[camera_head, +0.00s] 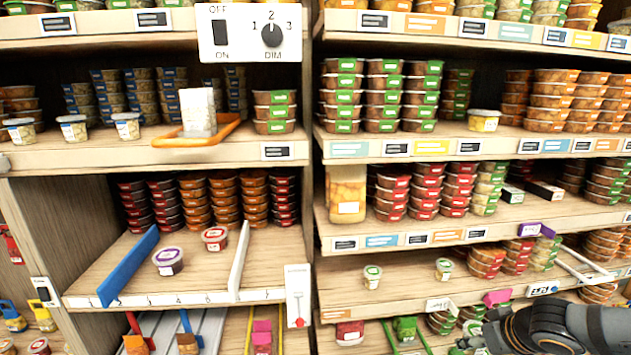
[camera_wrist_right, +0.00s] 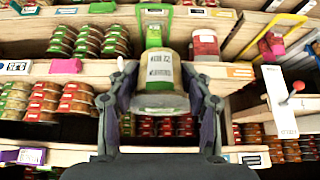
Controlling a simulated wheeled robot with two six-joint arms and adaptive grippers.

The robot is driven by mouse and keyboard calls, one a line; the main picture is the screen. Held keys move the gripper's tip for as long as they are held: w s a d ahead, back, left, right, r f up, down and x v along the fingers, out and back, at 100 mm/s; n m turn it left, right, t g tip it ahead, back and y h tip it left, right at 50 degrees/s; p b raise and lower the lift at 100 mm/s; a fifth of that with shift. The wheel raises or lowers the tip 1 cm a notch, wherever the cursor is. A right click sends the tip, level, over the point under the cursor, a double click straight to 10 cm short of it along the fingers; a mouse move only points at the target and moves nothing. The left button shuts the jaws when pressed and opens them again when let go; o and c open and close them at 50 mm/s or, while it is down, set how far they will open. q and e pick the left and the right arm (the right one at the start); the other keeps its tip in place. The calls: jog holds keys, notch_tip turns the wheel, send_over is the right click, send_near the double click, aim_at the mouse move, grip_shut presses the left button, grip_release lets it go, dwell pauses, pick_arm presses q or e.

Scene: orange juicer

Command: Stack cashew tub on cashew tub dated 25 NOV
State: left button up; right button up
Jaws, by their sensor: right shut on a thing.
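My right gripper (camera_head: 472,343) is at the bottom right of the head view, low in front of the right-hand shelves. In the right wrist view, my right gripper (camera_wrist_right: 160,105) is shut on a pale tub (camera_wrist_right: 160,75) with a whitish label. The label's print appears upside down, and I cannot read its date surely. Two small pale tubs with green on them stand apart on a right-hand shelf: a left one (camera_head: 372,274) and a right one (camera_head: 444,268). Their dates are too small to read. My left gripper is not in view.
A green pusher (camera_head: 405,328) and a red tub (camera_head: 350,333) are on the lower shelf. Stacked tubs (camera_head: 487,262) stand right of the small tubs. A lever panel (camera_head: 298,297) is to the left. The shelf between the two small tubs is clear.

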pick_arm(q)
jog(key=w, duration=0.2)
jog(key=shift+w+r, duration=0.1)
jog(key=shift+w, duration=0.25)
pick_arm(e)
jog(key=s+a+r+n+g+y, duration=0.3)
jog(key=s+a+n, duration=0.7)
jog(key=a, duration=0.5)
jog(key=shift+s+r+y, duration=0.15)
jog(key=shift+r+y, duration=0.5)
jog(key=shift+y, duration=0.55)
